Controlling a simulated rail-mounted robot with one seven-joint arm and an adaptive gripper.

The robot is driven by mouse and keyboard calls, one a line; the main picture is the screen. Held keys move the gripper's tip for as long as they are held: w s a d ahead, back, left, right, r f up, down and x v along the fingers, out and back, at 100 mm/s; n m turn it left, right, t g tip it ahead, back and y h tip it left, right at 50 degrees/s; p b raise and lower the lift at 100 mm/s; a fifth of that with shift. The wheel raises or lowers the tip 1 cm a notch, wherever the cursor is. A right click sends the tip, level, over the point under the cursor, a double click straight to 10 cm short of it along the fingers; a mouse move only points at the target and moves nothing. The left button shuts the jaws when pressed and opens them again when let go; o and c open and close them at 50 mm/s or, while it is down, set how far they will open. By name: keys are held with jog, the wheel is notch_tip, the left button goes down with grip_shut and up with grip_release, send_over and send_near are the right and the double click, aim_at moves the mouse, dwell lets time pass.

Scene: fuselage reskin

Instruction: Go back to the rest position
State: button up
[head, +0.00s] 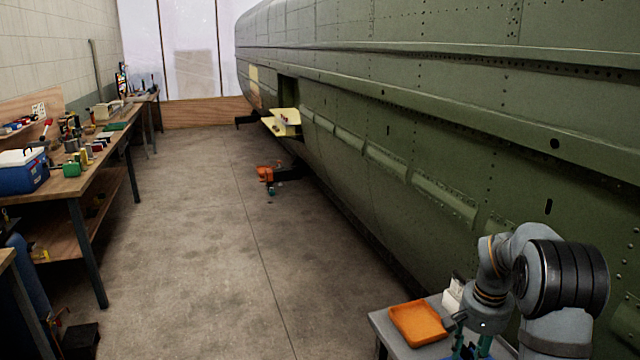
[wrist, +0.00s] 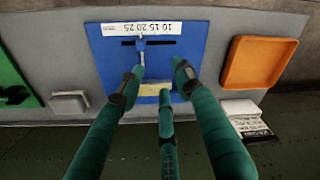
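My gripper (wrist: 158,80) has three green fingers, spread apart with nothing visible between them in the wrist view. It is above a blue panel (wrist: 105,50) with a dark slot and a white strip marked 10 15 20 25 (wrist: 141,28). A small blue and grey piece (wrist: 140,46) stands at the slot, close to the left fingertip; I cannot tell whether they touch. A pale yellowish strip (wrist: 152,90) lies near the middle finger. In the head view my gripper (head: 470,346) is low at the bottom right, and its fingertips are cut off by the frame.
A grey tabletop (head: 384,322) bears an orange tray (head: 418,323), also in the wrist view (wrist: 258,62). A white box (wrist: 245,118), a grey block (wrist: 69,102) and a green panel (wrist: 14,85) lie nearby. The green fuselage (head: 440,140) rises at right; a cluttered workbench (head: 75,185) stands left, with open floor between.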

jog(key=s+m+p, duration=0.1)
jog(key=m+p, duration=0.1)
jog(key=m, duration=0.1)
jog(key=s+m+p, duration=0.1)
jog(key=m+p, duration=0.1)
jog(key=p, duration=0.1)
jog(key=s+m+g+p, duration=0.1)
jog(key=m+p, duration=0.2)
jog(key=shift+a+f+m, duration=0.3)
jog(key=shift+f, duration=0.05)
jog(key=shift+w+f, duration=0.1)
jog(key=shift+f, duration=0.2)
jog(key=shift+f, duration=0.1)
